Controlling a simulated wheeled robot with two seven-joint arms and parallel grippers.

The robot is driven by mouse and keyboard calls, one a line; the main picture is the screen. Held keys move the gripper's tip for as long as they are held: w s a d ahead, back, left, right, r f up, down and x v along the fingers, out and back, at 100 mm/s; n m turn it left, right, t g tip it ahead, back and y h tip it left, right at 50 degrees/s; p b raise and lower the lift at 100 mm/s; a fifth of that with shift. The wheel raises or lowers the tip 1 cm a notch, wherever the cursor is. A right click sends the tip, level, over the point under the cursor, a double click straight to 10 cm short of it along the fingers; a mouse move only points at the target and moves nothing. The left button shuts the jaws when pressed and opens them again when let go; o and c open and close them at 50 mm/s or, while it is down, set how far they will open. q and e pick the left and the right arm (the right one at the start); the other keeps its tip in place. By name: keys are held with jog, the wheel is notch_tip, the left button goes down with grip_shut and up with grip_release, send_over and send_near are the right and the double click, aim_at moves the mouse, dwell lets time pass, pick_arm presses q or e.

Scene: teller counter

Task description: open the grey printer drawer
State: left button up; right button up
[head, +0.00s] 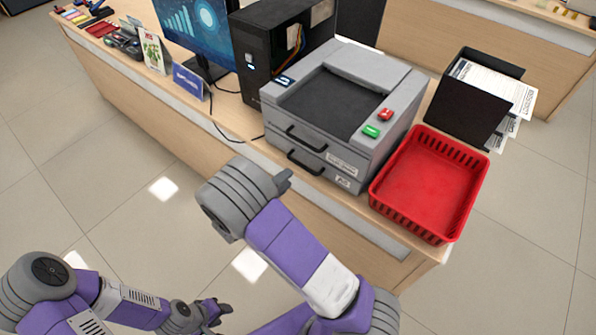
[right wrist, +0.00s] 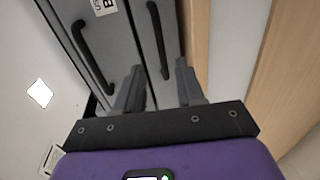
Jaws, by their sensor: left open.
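The grey printer (head: 360,95) stands on the counter, with two drawer fronts that look closed. The upper black handle (head: 307,138) and lower black handle (head: 304,164) show on its front. In the right wrist view, the upper handle (right wrist: 92,58) is left of my fingers. The lower handle (right wrist: 157,40) lies ahead, in line with the gap between the fingertips. My right gripper (right wrist: 159,68) is open and empty, close to the lower drawer; in the head view, my wrist partly hides it. My left gripper (head: 220,308) is open and empty, low in front of the counter, away from the printer.
A red basket (head: 432,180) stands right of the printer, near the counter edge. A black paper holder (head: 470,100) is behind it. A black computer case (head: 262,55) and a monitor (head: 195,30) stand left of the printer. The floor before the counter is clear.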

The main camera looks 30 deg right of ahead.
aim_at(302, 167)
jog(key=b+x, duration=0.2)
jog(key=x, duration=0.5)
grip_shut()
